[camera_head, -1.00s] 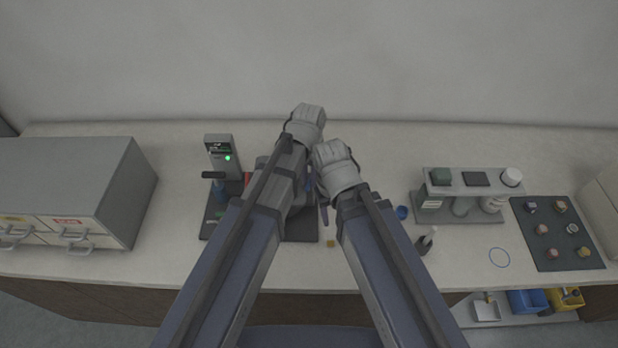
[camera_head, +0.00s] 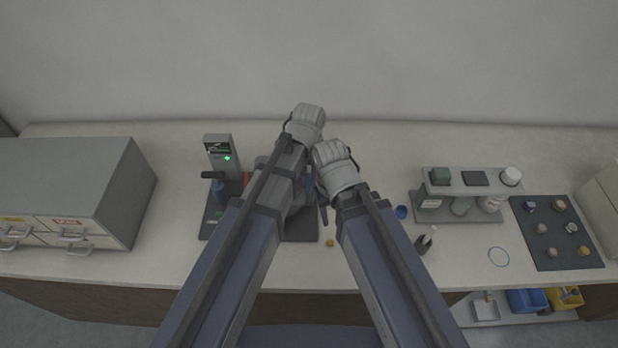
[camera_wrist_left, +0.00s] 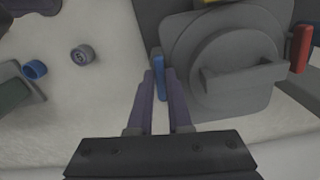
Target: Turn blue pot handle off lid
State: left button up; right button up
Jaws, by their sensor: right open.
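The grey round lid (camera_wrist_left: 225,65) with a raised bar sits on the pot at the right of the left wrist view. The blue pot handle (camera_wrist_left: 158,62) stands upright at the lid's left edge, and a red handle (camera_wrist_left: 302,48) is at the opposite edge. My left gripper (camera_wrist_left: 159,75) has its purple fingers close on both sides of the blue handle and appears shut on it. In the head view my arms hide most of the pot. My right gripper (camera_head: 316,198) is open, low beside the left one; its fingertips are partly hidden.
A press column (camera_head: 222,158) with a green light stands left of the pot on a dark mat (camera_head: 300,229). A drawer cabinet (camera_head: 75,190) is far left.

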aim_at(309, 182)
pick_arm(q)
jog(key=o, duration=0.4)
jog(key=shift+r, duration=0.15)
notch_tip(309, 182, up, 8)
jog(key=p, duration=0.8)
jog(key=shift+f, duration=0.3)
